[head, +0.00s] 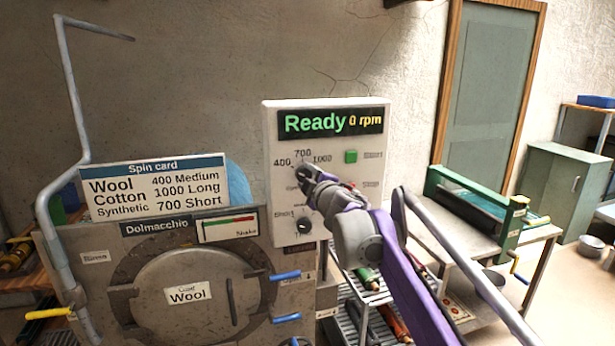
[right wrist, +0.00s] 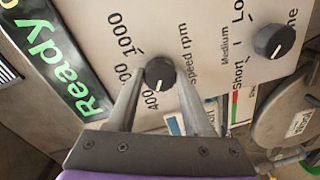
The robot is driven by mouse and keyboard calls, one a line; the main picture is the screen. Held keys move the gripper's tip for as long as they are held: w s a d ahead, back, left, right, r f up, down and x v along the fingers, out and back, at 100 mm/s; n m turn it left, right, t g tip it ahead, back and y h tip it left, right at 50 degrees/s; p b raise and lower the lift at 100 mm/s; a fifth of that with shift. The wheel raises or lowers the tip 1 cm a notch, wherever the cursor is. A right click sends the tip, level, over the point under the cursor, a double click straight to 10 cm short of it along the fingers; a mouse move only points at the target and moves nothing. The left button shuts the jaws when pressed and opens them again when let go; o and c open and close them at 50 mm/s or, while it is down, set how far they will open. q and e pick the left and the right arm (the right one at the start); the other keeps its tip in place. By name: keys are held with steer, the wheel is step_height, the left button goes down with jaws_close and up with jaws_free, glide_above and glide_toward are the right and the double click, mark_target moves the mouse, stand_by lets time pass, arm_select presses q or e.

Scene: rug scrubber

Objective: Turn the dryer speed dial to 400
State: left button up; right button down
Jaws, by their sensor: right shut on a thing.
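The white control panel (head: 281,120) has a display (head: 330,123) reading "Ready 0 rpm". The dark round speed dial (right wrist: 159,70) is in the middle of the right wrist view, marked 400, 700 and 1000. Its white pointer mark is on the side of the 400; whether it lines up exactly I cannot tell. My right gripper (head: 308,178) is shut on the speed dial, one finger on each side, and hides most of it in the head view. The fingers partly cover the 700 in the right wrist view. My left gripper is not in view.
A second dark dial (head: 304,225) sits below, marked Short, and a green button (head: 351,156) is at upper right. The spin card (head: 155,188) lists Wool 400 Medium. The machine's round door (head: 187,290) is labelled Wool. A grey bar (head: 455,255) runs beside my right arm.

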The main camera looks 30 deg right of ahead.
stand_by(0.3)
steer(key=shift+c, duration=1.5)
jaws_free()
steer(key=shift+s, duration=0.1)
steer(key=b+v, duration=0.1)
steer(key=v, duration=0.9)
steer(key=shift+s+b, duration=0.35)
steer(key=shift+b, duration=0.05)
